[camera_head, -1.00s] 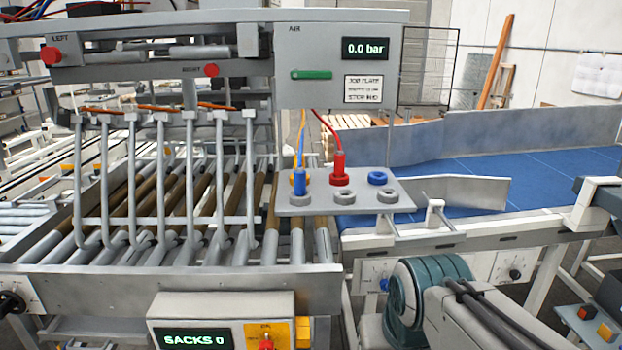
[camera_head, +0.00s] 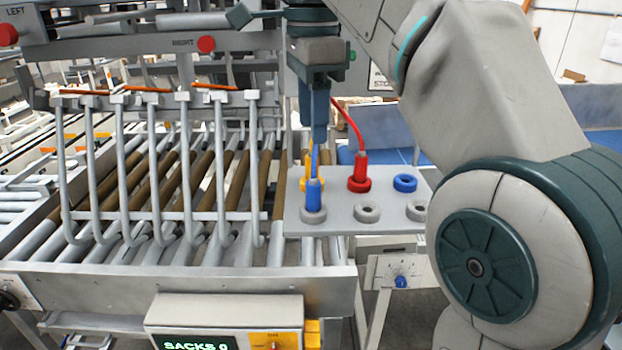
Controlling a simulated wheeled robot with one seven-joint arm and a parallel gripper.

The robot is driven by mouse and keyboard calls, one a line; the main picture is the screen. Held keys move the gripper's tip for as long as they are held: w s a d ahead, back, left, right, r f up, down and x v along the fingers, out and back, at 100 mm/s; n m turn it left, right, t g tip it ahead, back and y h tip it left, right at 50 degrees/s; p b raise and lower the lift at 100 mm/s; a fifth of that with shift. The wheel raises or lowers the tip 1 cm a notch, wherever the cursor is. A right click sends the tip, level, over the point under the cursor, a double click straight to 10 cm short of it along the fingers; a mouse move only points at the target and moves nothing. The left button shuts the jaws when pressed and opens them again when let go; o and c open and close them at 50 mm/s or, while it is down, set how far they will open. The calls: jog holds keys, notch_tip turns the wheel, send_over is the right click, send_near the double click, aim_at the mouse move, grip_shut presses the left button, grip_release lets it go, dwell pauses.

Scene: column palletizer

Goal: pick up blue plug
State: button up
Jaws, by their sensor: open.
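The blue plug (camera_head: 313,194) stands upright in a grey ring socket (camera_head: 313,215) at the front left of a small grey plate (camera_head: 345,217). A blue hose rises from its top. My gripper (camera_head: 318,135) points down just above the plug, its fingers in line with the hose in this view. The jaws are open, though their gap is hard to see from here. The fingers partly hide the hoses behind. I cannot tell how far the fingers are from the plug in depth.
A red plug (camera_head: 359,172) with a red hose stands in a red ring close to the right. A yellow ring (camera_head: 306,184) sits behind the blue plug. An empty blue ring (camera_head: 405,183) and grey rings (camera_head: 367,212) are on the plate. Bent metal tines (camera_head: 190,170) stand left.

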jog(key=b, duration=0.3)
send_over(313, 182)
jog(key=shift+m, duration=0.3)
notch_tip(313, 182, down, 6)
jog(key=shift+s+a+f, duration=0.15)
jog(key=shift+f+p, duration=0.3)
jog(key=shift+f, duration=3)
jog(key=c, duration=1)
